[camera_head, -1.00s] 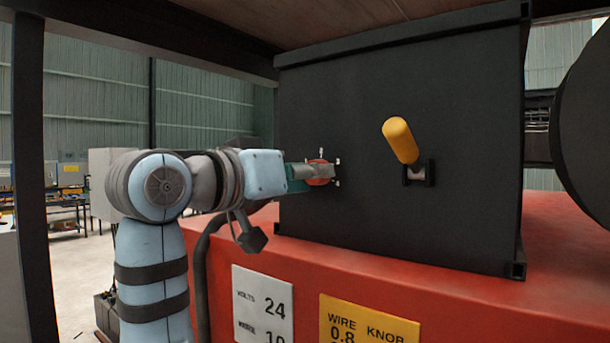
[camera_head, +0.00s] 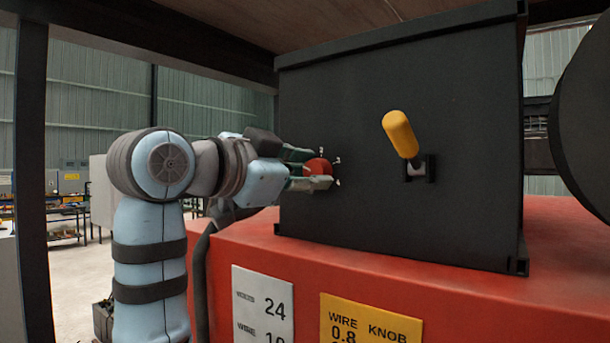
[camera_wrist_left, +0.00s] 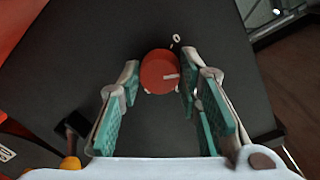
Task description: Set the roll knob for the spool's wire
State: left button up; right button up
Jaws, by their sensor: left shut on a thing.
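The red roll knob (camera_head: 319,168) is on the front of the black box (camera_head: 385,90), with small white marks around it. My left gripper (camera_head: 312,170) comes from the left and is shut on the knob, one finger above and one below. In the left wrist view the knob (camera_wrist_left: 157,68) sits between the fingertips (camera_wrist_left: 160,84); its pale pointer line faces right in that picture, and a white mark lies beyond its upper right edge. A yellow card (camera_head: 370,320) reads WIRE KNOB 0.8, its lower part cut off. A white card (camera_head: 263,302) shows 24 and a partly cut-off WIRE line.
A yellow-handled lever (camera_head: 400,134) sticks out of the box right of the knob. The box stands on a red base (camera_head: 430,285). A dark round spool (camera_head: 590,120) is at the right edge. A dark post (camera_head: 32,180) stands at the left.

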pick_arm(q)
jog(key=shift+m, duration=0.6)
jog(key=shift+r, duration=0.1)
jog(key=o, duration=1.1)
jog(key=shift+w, duration=0.1)
jog(key=shift+o, duration=0.2)
jog(key=shift+w+d, duration=0.1)
jog(key=v, duration=1.2)
